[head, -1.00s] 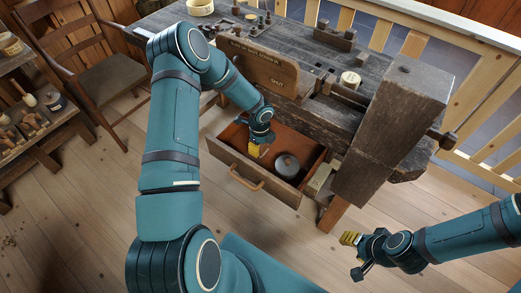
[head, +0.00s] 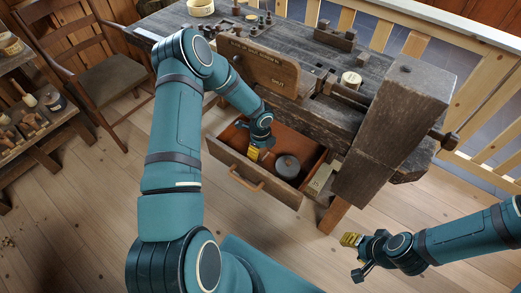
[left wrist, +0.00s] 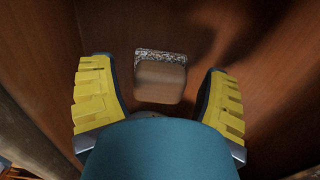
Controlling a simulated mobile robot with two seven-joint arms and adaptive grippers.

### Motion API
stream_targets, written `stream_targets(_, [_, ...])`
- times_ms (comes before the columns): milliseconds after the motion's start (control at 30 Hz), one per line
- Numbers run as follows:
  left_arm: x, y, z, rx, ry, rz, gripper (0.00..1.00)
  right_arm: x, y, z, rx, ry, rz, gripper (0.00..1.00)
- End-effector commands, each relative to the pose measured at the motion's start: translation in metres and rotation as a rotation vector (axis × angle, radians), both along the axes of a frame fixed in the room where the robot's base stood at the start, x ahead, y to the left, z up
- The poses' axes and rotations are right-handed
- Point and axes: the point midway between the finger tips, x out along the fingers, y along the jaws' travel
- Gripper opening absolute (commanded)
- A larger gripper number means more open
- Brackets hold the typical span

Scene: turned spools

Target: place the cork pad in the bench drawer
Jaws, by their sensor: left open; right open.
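The bench drawer (head: 228,161) is pulled open below the workbench. My left gripper (head: 254,154) is inside its left part, pointing down, with its yellow fingers apart. In the left wrist view a small tan block with a speckled edge (left wrist: 160,78), which looks like the cork pad, lies on the drawer floor, beyond and between the open fingers of the left gripper (left wrist: 160,95). No finger visibly touches it. In the head view the arm and gripper mostly hide that spot. My right gripper (head: 350,240) is open and empty over the floor at the right.
A dark round lidded container (head: 287,166) sits in the drawer, right of my left gripper. A wooden sign board (head: 264,68) stands on the workbench (head: 305,52) above the drawer. A thick bench leg (head: 335,213) is right of the drawer. The floor in front is clear.

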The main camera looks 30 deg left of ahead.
Motion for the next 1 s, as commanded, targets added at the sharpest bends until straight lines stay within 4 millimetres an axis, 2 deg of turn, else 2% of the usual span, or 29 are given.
stream_targets(167, [0.001,0.000,0.025,0.002,-0.002,0.001,0.76,-0.001,0.000,0.008,0.000,0.003,0.001,0.47])
stream_targets(400, [0.001,0.000,0.076,0.001,-0.003,0.000,0.76,-0.003,0.001,0.019,0.001,0.009,0.002,0.47])
stream_targets(600, [0.000,0.000,0.108,0.001,-0.002,-0.001,0.76,-0.002,0.000,0.026,0.001,0.006,-0.001,0.47])
stream_targets(767, [0.000,0.000,0.120,0.000,0.000,0.000,0.76,-0.001,0.000,0.028,0.001,0.003,-0.003,0.47])
stream_targets(1000, [0.000,0.000,0.122,0.000,0.000,0.000,0.76,-0.001,0.000,0.027,0.001,0.002,-0.003,0.47])
